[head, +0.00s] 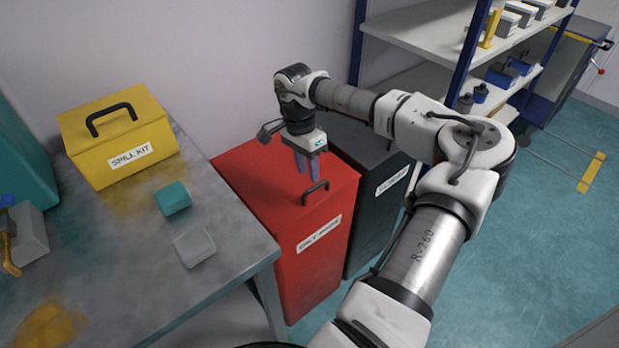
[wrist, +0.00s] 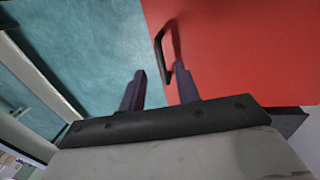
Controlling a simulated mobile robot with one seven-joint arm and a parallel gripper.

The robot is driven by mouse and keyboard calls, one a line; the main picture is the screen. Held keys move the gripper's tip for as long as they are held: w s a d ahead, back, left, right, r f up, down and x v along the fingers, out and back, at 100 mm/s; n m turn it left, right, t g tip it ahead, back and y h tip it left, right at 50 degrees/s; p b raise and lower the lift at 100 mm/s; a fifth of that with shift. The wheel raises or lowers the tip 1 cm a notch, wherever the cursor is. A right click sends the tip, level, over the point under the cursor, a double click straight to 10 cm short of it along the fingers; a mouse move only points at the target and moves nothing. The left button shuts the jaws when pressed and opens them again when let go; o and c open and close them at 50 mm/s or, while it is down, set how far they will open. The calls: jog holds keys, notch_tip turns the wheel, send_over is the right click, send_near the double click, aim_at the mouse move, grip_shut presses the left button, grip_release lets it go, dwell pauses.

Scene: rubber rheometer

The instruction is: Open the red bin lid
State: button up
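The red bin (head: 318,260) stands right of the workbench, its red lid (head: 255,185) lying closed on top. A black bar handle (head: 316,190) rises near the lid's front edge. The lid (wrist: 245,50) and handle (wrist: 161,50) also show in the wrist view. My gripper (head: 305,170) points down over the lid, just behind and above the handle. In the wrist view my gripper (wrist: 158,68) has its two purple fingers apart with nothing between them. The handle's near end appears close to the right finger's tip; I cannot tell whether they touch.
A black bin (head: 365,150) stands right beside the red one. The workbench (head: 110,255) on the left holds a yellow spill kit box (head: 118,150), a teal block (head: 173,198) and a grey block (head: 193,246). Shelving (head: 430,35) stands behind right. The teal floor (head: 540,240) at right is open.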

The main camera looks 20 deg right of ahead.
jog(key=shift+s+d+f+p, duration=0.1)
jog(key=shift+s+f+p, duration=0.1)
jog(key=shift+f, duration=0.9)
jog(key=shift+s+f+p, duration=0.15)
jog(key=shift+s+f, duration=0.05)
jog(key=shift+f, duration=0.9)
jog(key=shift+c, duration=0.2)
grip_shut()
